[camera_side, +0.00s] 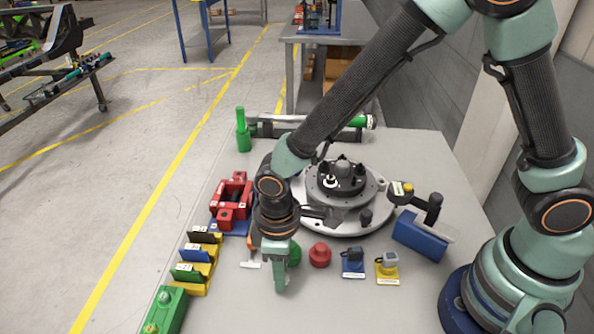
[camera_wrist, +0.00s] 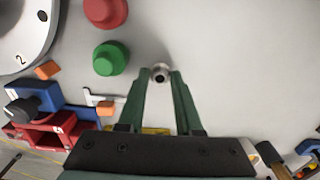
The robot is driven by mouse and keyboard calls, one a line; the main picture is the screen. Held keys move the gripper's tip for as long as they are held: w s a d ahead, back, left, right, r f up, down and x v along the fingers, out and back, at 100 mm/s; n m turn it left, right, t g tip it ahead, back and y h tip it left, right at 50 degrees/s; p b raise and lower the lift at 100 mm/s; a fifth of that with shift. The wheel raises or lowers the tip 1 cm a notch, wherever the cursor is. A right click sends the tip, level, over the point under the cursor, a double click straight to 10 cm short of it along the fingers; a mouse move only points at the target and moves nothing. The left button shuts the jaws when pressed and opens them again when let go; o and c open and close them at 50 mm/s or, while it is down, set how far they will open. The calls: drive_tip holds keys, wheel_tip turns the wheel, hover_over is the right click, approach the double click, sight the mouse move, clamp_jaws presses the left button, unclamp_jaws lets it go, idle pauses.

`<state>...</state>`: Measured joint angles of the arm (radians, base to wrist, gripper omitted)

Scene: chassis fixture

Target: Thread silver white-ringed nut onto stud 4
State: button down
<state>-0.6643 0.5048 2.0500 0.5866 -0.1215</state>
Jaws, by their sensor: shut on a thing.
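The silver nut (camera_wrist: 160,72) is between the tips of my gripper's green fingers (camera_wrist: 161,78) in the wrist view. It has a pale rim and a dark hole. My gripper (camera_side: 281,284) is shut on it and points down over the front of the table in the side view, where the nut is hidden. The chassis fixture is a round grey plate (camera_side: 349,226) with a dark hub (camera_side: 343,178), behind and right of my gripper. A white ring (camera_side: 330,182) shows on the hub. A plate edge marked 2 (camera_wrist: 40,44) shows in the wrist view. I cannot tell which stud is 4.
A red knob (camera_side: 320,255) and a green knob (camera_side: 294,253) stand close to my gripper. Red, blue, yellow and green blocks line the left edge. Small blue (camera_side: 353,263) and yellow (camera_side: 387,267) stands and a blue block (camera_side: 420,238) are to the right.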

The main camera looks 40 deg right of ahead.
drive_tip(key=shift+r, duration=0.1)
wheel_tip(320, 180, up, 18)
drive_tip(key=w+d+m, duration=0.2)
drive_tip(key=d+m, duration=0.1)
drive_tip(key=d, duration=0.9)
drive_tip(key=w+d+m, duration=0.3)
drive_tip(key=d, duration=0.8)
drive_tip(key=shift+s+d+f, duration=0.1)
drive_tip(key=shift+d+f, duration=0.05)
drive_tip(key=shift+f, duration=1.95)
drive_tip(key=shift+s+d+f, duration=0.1)
drive_tip(key=shift+d+f, duration=0.05)
drive_tip(key=shift+f, duration=1.95)
drive_tip(key=shift+w, duration=0.1)
drive_tip(key=n, duration=0.3)
